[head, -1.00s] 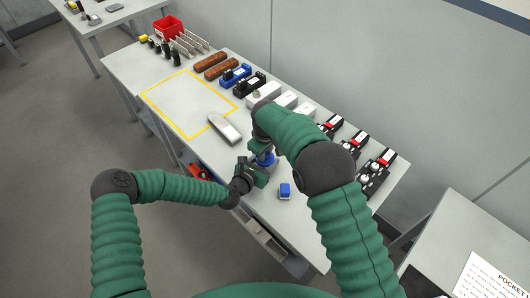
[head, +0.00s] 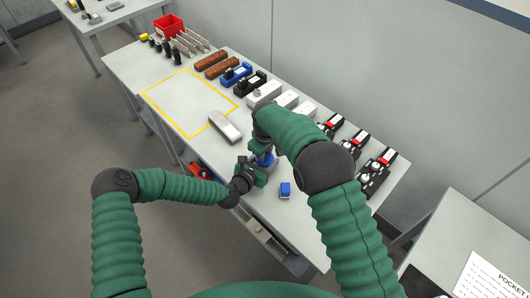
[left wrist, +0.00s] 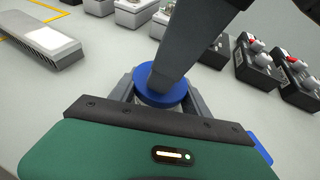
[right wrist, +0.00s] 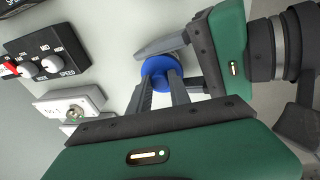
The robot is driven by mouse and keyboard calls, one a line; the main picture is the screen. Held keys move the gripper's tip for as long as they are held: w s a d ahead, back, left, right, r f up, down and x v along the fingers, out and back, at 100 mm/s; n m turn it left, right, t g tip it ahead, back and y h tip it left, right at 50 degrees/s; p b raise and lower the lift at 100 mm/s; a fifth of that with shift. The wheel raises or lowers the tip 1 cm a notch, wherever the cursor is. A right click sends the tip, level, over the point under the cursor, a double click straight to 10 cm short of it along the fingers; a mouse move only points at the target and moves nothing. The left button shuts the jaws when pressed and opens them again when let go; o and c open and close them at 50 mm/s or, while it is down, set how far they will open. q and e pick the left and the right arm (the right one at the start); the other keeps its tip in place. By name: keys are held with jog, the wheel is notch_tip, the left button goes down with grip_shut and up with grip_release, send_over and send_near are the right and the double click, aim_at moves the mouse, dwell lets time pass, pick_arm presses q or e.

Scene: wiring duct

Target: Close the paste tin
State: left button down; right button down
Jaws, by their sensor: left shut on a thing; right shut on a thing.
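The paste tin shows as a round blue top (head: 263,159) on the table's near side, between my two grippers. In the left wrist view the blue disc (left wrist: 160,92) sits between the fingers of my left gripper (left wrist: 158,95), which is shut on it from the side. In the right wrist view my right gripper (right wrist: 160,85) has its fingers at the blue top (right wrist: 159,66) and is shut on it from above. The tin's lower body is mostly hidden by fingers, so I cannot tell how the lid sits.

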aim_at(265, 162)
pick_arm(q)
jog(key=shift+w+d+r, duration=0.15)
jog(key=shift+w+r, duration=0.15)
jog(key=shift+r, duration=0.3)
pick_arm(e)
jog(key=shift+s+d+f, duration=0.2)
jog(key=shift+s+f, duration=0.15)
jog(key=shift+f, duration=0.25)
jog(key=c, duration=1.1)
grip_release()
jog(key=shift+a, duration=0.1)
jog(key=shift+s, duration=0.1)
pick_arm(q)
jog(key=shift+w, duration=0.1)
pick_arm(e)
jog(key=shift+r, duration=0.25)
pick_arm(q)
jog(key=shift+s+f, duration=0.2)
jog(key=shift+f, duration=0.15)
pick_arm(e)
jog(key=r, duration=0.8)
jog(key=shift+s+r, duration=0.1)
jog(key=shift+s, duration=0.1)
